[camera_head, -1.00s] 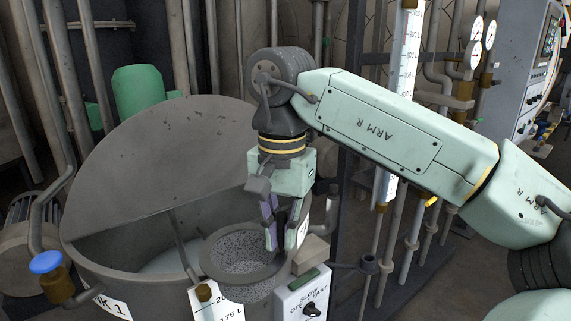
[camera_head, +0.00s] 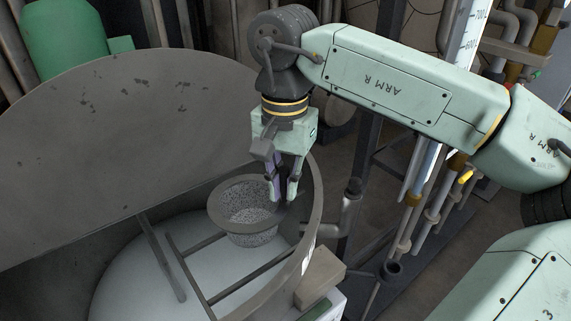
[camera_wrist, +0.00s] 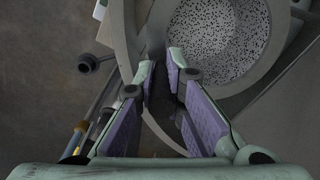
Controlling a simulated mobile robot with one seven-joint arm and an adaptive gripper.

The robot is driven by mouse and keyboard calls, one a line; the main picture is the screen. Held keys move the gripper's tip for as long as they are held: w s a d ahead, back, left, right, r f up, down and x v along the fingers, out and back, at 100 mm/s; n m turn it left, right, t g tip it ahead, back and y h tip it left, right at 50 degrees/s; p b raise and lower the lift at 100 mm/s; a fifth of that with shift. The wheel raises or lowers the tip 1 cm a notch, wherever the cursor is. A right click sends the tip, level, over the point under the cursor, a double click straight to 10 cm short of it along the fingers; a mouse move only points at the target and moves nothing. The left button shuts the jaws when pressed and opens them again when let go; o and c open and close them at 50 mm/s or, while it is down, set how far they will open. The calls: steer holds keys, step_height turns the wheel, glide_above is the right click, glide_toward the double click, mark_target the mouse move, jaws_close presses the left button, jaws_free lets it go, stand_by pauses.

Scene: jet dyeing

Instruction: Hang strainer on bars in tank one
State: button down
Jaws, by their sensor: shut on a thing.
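The strainer (camera_head: 246,216), a grey speckled bowl with a wide plain rim, is upright inside the rim of tank one (camera_head: 311,240) in the head view. My gripper (camera_head: 283,194) is at the strainer's right side, shut on its dark handle, which the fingers largely hide. The strainer's perforated inside (camera_wrist: 215,42) shows beyond the fingertips in the wrist view. Two parallel bars cross the tank opening: one (camera_head: 203,244) runs up to the strainer's left, the other (camera_head: 255,278) lies in front of it. I cannot tell whether the strainer touches the bars.
A large grey lid (camera_head: 120,150) stands open behind the tank. Pale liquid (camera_head: 130,285) shows below the bars, with a slanting rod (camera_head: 160,258) at left. A tan block (camera_head: 318,278) sits outside the tank's right rim, and pipes stand farther right.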

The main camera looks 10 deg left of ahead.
mark_target(284, 202)
steer(key=shift+s, duration=0.15)
steer(key=m+b, duration=0.1)
steer(key=m, duration=0.2)
steer(key=shift+f, duration=0.1)
steer(key=shift+f+m+b, duration=0.3)
steer(key=shift+m+b, duration=0.15)
steer(key=shift+m, duration=0.25)
steer(key=shift+f+b, duration=1.8)
steer(key=shift+f, duration=0.7)
step_height(284, 202, down, 8)
steer(key=b, duration=0.6)
stand_by(1.8)
steer(key=c, duration=1.6)
jaws_free()
